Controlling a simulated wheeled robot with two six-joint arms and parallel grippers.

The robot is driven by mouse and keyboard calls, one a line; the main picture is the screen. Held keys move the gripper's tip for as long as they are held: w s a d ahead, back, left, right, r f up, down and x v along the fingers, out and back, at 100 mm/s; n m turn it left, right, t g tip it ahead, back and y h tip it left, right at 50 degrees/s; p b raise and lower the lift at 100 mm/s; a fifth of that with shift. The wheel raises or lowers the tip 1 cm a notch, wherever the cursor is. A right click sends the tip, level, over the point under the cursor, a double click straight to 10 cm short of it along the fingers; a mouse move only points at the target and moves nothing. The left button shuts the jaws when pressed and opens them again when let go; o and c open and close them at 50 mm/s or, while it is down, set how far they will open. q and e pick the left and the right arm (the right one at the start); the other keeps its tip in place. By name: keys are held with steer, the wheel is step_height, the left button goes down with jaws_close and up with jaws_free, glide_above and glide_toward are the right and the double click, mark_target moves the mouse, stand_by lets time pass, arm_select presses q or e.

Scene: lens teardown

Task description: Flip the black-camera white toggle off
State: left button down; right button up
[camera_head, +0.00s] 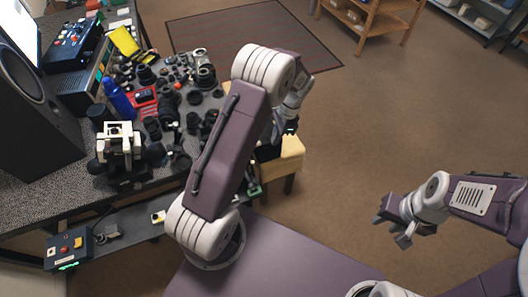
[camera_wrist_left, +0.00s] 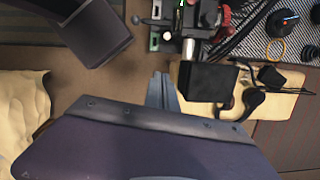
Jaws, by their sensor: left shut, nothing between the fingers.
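A black box-like body (camera_wrist_left: 208,82), possibly the black camera, sits over a pale yellow block (camera_wrist_left: 268,104) in the left wrist view. I cannot make out a white toggle on it. My left gripper (camera_wrist_left: 162,88) is shut and empty, its fingertips just left of the black body. In the head view my left gripper (camera_head: 291,127) is partly hidden by my own arm, above the pale yellow stool (camera_head: 288,160). My right gripper (camera_head: 391,230) is open and empty over the floor at the right.
A dark bench (camera_head: 50,207) at the left holds many lens parts, a blue bottle (camera_head: 118,98) and a black-and-white device (camera_head: 122,160). A black button box (camera_head: 68,250) is at the lower left. A wooden shelf (camera_head: 372,18) stands far back. Open floor lies right of the stool.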

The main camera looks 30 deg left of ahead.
arm_select(q)
steer(key=s+a+f+p, duration=0.1)
steer(key=a+f, duration=0.1)
steer(key=f, duration=0.3)
steer(key=s+a+f, duration=0.2)
steer(key=a+f, duration=0.1)
steer(key=f, duration=0.3)
steer(key=shift+s+p, duration=0.3)
steer(key=shift+p, duration=0.1)
arm_select(e)
steer(key=shift+w+r, duration=0.3)
steer(key=shift+r, duration=0.5)
arm_select(q)
steer(key=shift+d, duration=0.1)
